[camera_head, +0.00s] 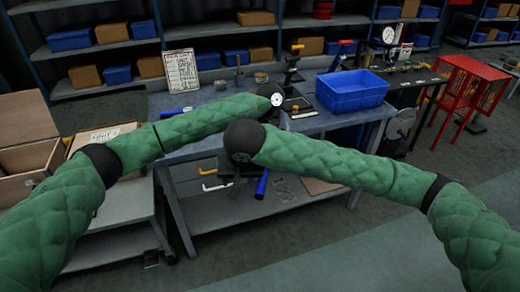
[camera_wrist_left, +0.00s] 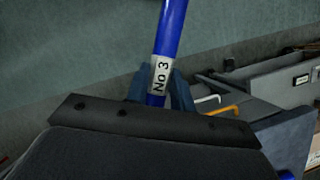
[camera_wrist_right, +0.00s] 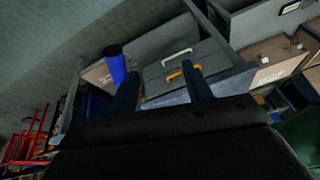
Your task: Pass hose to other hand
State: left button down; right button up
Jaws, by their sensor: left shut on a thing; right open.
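The blue hose, with a white "No 3" label (camera_wrist_left: 161,75), stands between the fingers of my left gripper (camera_wrist_left: 160,88) in the left wrist view. My left gripper is shut on it. In the head view a blue hose piece (camera_head: 262,184) shows below my right wrist; the rest is hidden by my arms. In the right wrist view the blue hose end (camera_wrist_right: 116,68), with a dark opening, is just left of the fingers of my right gripper (camera_wrist_right: 161,80). My right gripper is open and empty. The hose does not lie between its fingers.
A blue bin (camera_head: 350,92) and a dial gauge (camera_head: 277,99) are on the workbench (camera_head: 225,95). Another blue tube (camera_head: 175,112) lies on its left part. White and yellow handles (camera_head: 215,186) show under the benchtop. A wooden box (camera_head: 30,160) stands left; a red stand (camera_head: 465,85) right.

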jog(key=w+d+r+m+h, duration=0.3)
jog(key=w+d+r, duration=0.2)
jog(key=d+r, duration=0.1)
jog(key=x, duration=1.2)
jog(key=shift+w+a, duration=0.2)
grip_shut()
pick_arm(q)
jog(key=c, duration=1.1)
grip_release()
